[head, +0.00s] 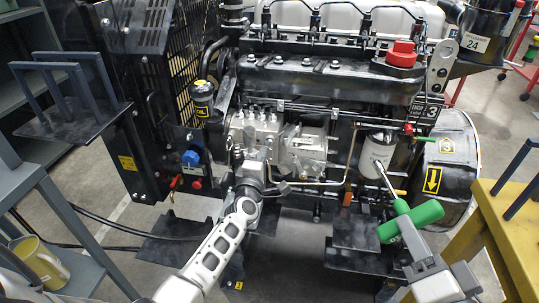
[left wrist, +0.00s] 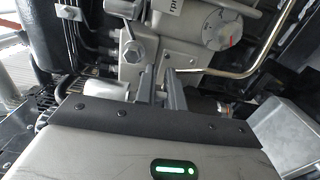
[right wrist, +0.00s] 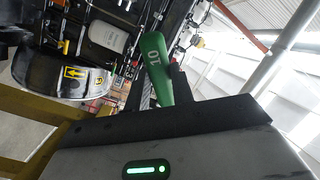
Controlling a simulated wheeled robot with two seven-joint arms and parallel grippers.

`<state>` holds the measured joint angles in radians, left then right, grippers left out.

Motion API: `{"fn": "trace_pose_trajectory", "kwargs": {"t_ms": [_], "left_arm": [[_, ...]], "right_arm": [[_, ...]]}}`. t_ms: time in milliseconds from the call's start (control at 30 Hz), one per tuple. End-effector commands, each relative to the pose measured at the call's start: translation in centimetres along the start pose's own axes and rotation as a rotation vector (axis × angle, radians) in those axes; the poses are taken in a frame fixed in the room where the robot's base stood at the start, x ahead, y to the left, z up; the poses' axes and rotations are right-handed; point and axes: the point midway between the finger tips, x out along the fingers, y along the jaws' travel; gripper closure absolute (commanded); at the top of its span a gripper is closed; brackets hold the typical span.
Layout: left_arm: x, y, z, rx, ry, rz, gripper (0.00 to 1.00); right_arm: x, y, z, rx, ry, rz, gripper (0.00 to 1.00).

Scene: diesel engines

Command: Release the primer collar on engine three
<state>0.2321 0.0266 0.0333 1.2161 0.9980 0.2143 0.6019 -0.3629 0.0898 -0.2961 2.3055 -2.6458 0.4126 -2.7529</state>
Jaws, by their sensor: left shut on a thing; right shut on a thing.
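Engine three (head: 330,85) fills the head view and has a 3 on its right end. Its silver fuel pump (head: 300,150) is at the middle and also shows close up in the left wrist view (left wrist: 185,45). My left gripper (head: 262,186) is at the lower front of this pump. Its fingers (left wrist: 162,90) are shut on a small part that they hide; I cannot tell whether it is the primer collar. My right gripper (head: 445,283) is shut on a green-handled tool (head: 420,217), marked 10 in the right wrist view (right wrist: 154,62). It is held right of the white filter (head: 377,152).
A bent metal pipe (head: 347,165) runs close to my left gripper. A red cap (head: 402,55) sits on top of the engine. A yellow stand (head: 500,235) is at the right. A grey shelf cart (head: 75,220) with a yellow jug (head: 38,260) is at the left.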

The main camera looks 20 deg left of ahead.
Motion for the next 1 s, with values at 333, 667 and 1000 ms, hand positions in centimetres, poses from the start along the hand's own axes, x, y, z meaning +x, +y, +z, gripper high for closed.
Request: {"fn": "trace_pose_trajectory", "kwargs": {"t_ms": [333,667,1000], "left_arm": [[0.0,0.1,-0.1,0.000,0.000,0.003,0.80],[-1.9,0.0,0.0,-0.001,-0.002,-0.002,0.80],[-8.9,0.0,-0.1,-0.001,-0.001,-0.001,0.80]], "right_arm": [[0.0,0.0,0.0,0.000,0.002,-0.002,1.00],[0.0,-0.5,-0.4,0.000,0.002,-0.002,1.00],[0.0,-1.2,-1.0,0.000,0.002,-0.001,1.00]]}}
